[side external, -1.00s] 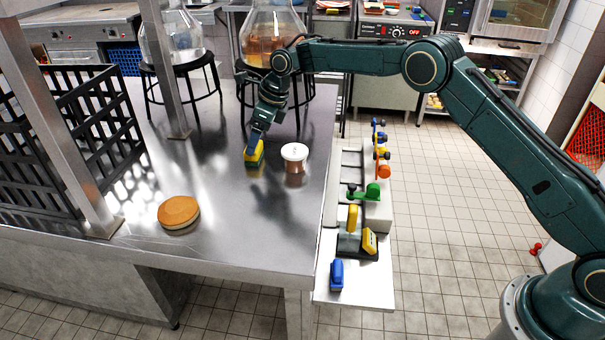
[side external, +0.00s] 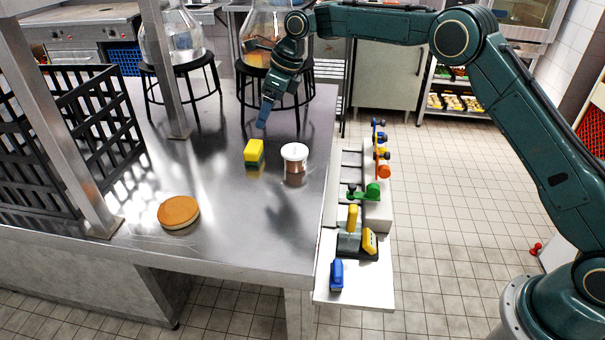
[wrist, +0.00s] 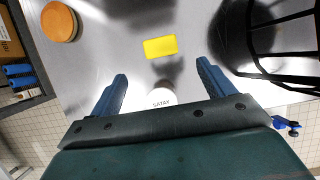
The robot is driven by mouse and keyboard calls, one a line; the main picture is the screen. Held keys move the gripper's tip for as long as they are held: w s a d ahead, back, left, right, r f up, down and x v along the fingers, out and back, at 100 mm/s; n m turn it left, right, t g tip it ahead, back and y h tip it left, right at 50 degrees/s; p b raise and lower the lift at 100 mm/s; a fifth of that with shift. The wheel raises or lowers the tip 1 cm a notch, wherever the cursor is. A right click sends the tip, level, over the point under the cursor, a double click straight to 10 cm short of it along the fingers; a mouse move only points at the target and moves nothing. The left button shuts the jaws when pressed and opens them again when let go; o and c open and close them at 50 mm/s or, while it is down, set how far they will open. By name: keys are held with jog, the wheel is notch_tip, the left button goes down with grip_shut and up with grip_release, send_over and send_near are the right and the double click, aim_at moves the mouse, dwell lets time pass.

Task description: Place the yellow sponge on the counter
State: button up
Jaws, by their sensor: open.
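The yellow sponge (side external: 254,150) rests on the metal counter (side external: 235,205), just left of a white-lidded tub. It has a darker green lower part. In the wrist view the sponge (wrist: 160,46) lies flat beyond my fingertips, roughly midway between them. My gripper (side external: 264,115) is above and a little behind the sponge, apart from it. In the wrist view its blue fingers (wrist: 162,68) are spread wide with nothing between them touching.
The white-lidded tub (side external: 295,155) stands close right of the sponge. A round tan cake-like disc (side external: 178,212) lies at the front left. A black slatted crate (side external: 90,140) and steel posts stand left. Black stools with glass vessels (side external: 265,35) stand behind. The counter's front middle is clear.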

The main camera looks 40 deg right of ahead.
jog(key=s+d+r+n+t+h, duration=0.1)
jog(key=s+d+r+n, duration=0.2)
jog(key=s+r+n, duration=0.65)
jog(key=s+d+r+n, duration=0.35)
jog(key=s+r, duration=0.25)
jog(key=s, duration=0.6)
jog(key=s+d+f+n, duration=0.2)
jog(key=s+n, duration=0.2)
jog(key=s, duration=0.4)
jog(key=s+d+f+n+t+h, duration=0.1)
jog(key=s+d+f+n, duration=0.1)
jog(key=s+n, duration=0.3)
jog(key=s+d+f+n+h, duration=0.1)
jog(key=s+n, duration=0.4)
jog(key=s, duration=0.8)
jog(key=shift+d+f, duration=0.4)
jog(key=shift+f, duration=0.35)
